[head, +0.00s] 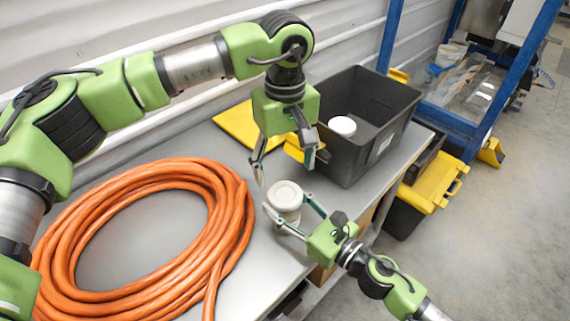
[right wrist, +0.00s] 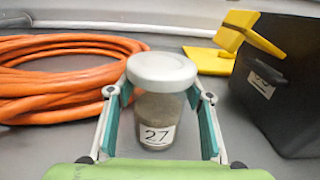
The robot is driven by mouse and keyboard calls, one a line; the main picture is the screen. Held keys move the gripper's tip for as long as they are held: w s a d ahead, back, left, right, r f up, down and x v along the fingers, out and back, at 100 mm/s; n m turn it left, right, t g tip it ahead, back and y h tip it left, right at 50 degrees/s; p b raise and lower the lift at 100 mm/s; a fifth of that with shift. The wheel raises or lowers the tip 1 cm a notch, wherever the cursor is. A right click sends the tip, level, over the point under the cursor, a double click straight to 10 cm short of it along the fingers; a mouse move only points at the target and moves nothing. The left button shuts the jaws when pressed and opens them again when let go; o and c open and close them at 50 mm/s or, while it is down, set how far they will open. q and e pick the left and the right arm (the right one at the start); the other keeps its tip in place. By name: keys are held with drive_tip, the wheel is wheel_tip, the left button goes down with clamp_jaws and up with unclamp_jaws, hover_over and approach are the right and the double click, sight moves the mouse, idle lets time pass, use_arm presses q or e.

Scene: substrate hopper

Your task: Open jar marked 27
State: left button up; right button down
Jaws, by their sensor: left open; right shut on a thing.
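The jar marked 27 (right wrist: 158,120) stands upright on the grey table, with its label facing the right wrist camera.
A coiled orange hose (head: 225,220) covers the table's left part. A black bin (head: 345,165) with a white round-topped object (head: 342,126) inside stands behind the jar. A yellow panel (head: 232,124) lies at the back. A black-and-yellow box (head: 432,183) is on the floor beyond the table's right edge.

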sight(285, 193)
use_arm(q)
drive_tip(key=m, duration=1.3)
drive_tip(key=shift+m, duration=0.4)
drive_tip(key=shift+f, duration=4)
drive_tip(key=c, duration=1.1)
drive_tip(key=shift+n, duration=1.6)
drive_tip(key=shift+c, duration=0.2)
